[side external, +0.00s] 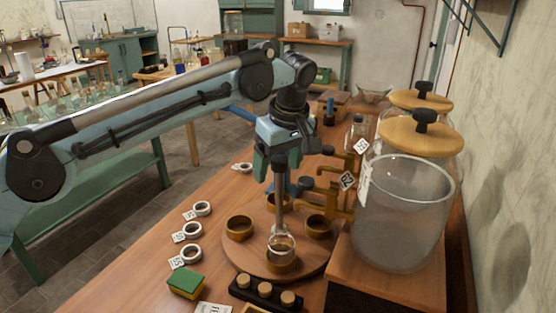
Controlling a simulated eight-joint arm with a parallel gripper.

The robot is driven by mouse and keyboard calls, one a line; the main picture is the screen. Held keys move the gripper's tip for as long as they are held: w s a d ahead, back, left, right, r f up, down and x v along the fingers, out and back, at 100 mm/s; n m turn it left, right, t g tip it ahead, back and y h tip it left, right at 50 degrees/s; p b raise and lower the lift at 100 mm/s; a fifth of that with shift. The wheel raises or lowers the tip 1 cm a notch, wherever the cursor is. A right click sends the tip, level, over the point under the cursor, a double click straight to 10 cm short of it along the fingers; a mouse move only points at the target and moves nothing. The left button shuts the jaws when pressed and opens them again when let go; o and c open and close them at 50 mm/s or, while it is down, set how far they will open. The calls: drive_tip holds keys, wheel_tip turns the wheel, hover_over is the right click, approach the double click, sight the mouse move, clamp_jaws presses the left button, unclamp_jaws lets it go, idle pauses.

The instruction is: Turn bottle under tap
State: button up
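A round wooden turntable (250,262) lies on the bench and carries several wooden ring cups. A small clear bottle (282,243) stands upright in the front cup (281,264). A grey upright post (280,210) rises near the turntable's middle, just behind the bottle. Brass taps (341,212) with number tags project from the right over the turntable's right side, beside the right cup (317,226). The bottle is apart from them. My gripper (279,178) points down with its green fingers on either side of the post's upper part. I cannot tell whether they touch it.
Tagged white rings (191,252) and a green-yellow sponge (187,284) lie left. A dark rack with corks (266,292) sits in front. Bare bench lies between rings and turntable.

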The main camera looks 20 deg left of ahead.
drive_tip(key=o, duration=0.4)
drive_tip(key=shift+c, duration=0.2)
drive_tip(key=m+t+h, duration=0.1)
drive_tip(key=m, duration=0.5)
drive_tip(key=m+h, duration=0.1)
drive_tip(key=m, duration=0.4)
drive_tip(key=shift+m, duration=0.4)
